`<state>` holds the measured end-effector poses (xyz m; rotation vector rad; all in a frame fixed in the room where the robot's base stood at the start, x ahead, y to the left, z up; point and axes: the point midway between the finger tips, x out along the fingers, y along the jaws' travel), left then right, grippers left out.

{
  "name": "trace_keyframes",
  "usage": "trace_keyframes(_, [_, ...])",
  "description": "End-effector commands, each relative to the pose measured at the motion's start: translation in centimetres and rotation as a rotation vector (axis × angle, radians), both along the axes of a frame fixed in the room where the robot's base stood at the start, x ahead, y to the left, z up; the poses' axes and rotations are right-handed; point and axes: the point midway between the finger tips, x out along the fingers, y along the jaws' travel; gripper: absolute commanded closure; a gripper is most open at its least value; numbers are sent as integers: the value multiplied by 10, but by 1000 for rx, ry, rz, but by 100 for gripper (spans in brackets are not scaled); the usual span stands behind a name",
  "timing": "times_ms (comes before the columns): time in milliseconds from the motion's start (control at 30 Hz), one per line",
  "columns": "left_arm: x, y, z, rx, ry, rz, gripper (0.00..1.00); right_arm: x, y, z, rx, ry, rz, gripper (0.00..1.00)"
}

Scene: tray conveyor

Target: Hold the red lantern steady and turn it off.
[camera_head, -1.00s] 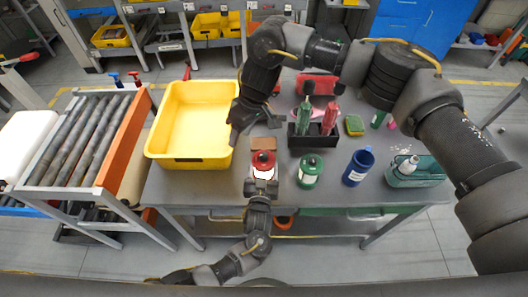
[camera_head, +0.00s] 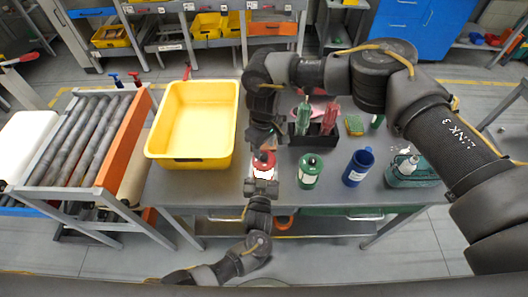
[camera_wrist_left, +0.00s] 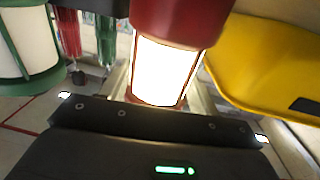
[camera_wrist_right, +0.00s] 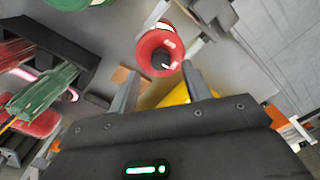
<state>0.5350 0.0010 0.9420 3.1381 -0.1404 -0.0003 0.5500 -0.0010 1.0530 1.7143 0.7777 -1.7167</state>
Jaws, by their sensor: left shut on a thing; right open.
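The red lantern (camera_head: 263,163) stands upright near the front edge of the grey table, and its panels glow bright white in the left wrist view (camera_wrist_left: 165,70). My left gripper (camera_head: 261,182) is shut around the lantern from the front. My right gripper (camera_head: 264,143) is open and points down just above the lantern, partly hiding it in the head view. In the right wrist view the lantern's red top (camera_wrist_right: 160,42) with a dark round knob (camera_wrist_right: 161,62) lies just beyond the open fingertips, apart from them.
A large yellow bin (camera_head: 158,153) is left, beside a roller conveyor (camera_head: 98,181).

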Motion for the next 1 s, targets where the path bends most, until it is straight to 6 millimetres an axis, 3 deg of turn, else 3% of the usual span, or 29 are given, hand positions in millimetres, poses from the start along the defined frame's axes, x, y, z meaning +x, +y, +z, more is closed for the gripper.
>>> trace_keyframes(100, [0,0,0,-1,1,-1,71,0,0,-19,-2,1,0,52])
trace_keyframes(267, [0,0,0,0,1,-1,71,0,0,-34,0,0,0,52])
trace_keyframes(633, [0,0,0,0,0,0,71,0,0,-39,0,0,0,52])
trace_keyframes(1000, [0,0,0,0,0,0,71,0,0,-38,1,-1,0,97])
